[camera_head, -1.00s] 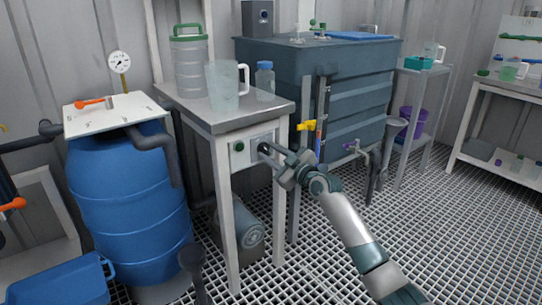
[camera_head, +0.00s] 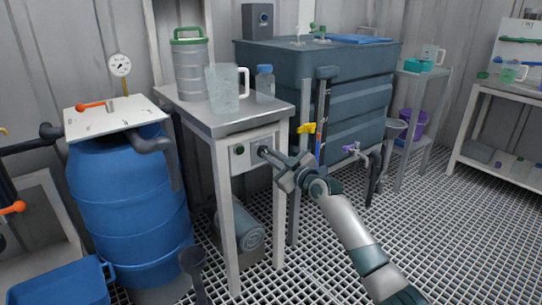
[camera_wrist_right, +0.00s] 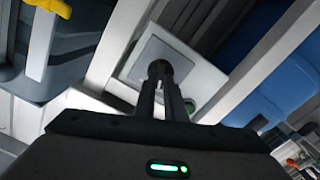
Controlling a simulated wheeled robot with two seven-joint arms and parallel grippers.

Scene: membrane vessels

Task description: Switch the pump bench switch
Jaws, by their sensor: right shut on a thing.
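The pump bench (camera_head: 218,125) is a grey-topped table with a pale switch panel (camera_head: 240,163) on its front. The panel carries a green button (camera_head: 239,150) at its left and a dark switch knob (camera_head: 263,151) on a grey plate at its right. My right gripper (camera_head: 268,154) reaches the panel from the right, its fingers shut on the knob. In the right wrist view the fingertips (camera_wrist_right: 160,72) close around the dark knob (camera_wrist_right: 159,66), in front of the grey plate (camera_wrist_right: 150,57). The fingers hide part of the knob, so its exact turn is hard to tell. My left gripper is not in view.
A clear jug (camera_head: 223,90), a green-lidded canister (camera_head: 190,68) and a blue-capped bottle (camera_head: 264,82) stand on the bench. A blue barrel (camera_head: 125,205) stands left. A large dark tank (camera_head: 350,90) with a yellow valve handle (camera_head: 306,128) is close behind my right arm.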

